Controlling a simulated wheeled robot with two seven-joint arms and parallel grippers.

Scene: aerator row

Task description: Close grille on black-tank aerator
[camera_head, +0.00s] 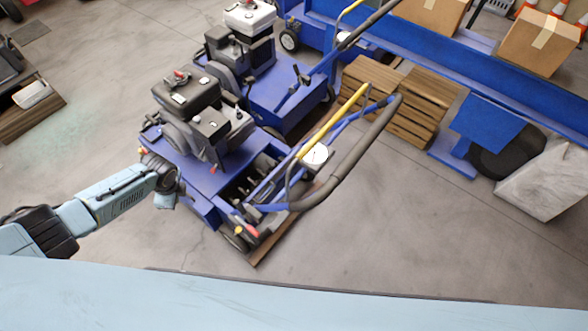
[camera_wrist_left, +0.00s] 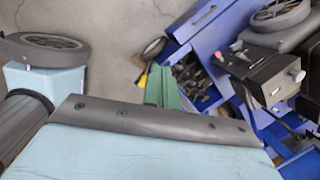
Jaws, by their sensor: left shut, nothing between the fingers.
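The black-tank aerator (camera_head: 185,155) stands near the middle of the head view, blue with a black tank (camera_head: 187,95) on its engine. Its open bay (camera_head: 252,180) shows dark tines, which also show in the left wrist view (camera_wrist_left: 195,75). A flat blue panel (camera_wrist_left: 218,38) stands beside this bay in the wrist view; I cannot tell for sure whether it is the grille. My left gripper (camera_wrist_left: 160,72) has green fingers, shut and empty, close to the bay's near end, apparently not touching. In the head view my left wrist hides the fingers. My right gripper is not in view.
A white-tank aerator (camera_head: 250,18) stands just behind. The handlebar (camera_head: 355,155) and a yellow lever (camera_head: 335,118) reach up to the right. Stacked wooden pallets (camera_head: 405,95) and cardboard boxes (camera_head: 540,42) lie beyond.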

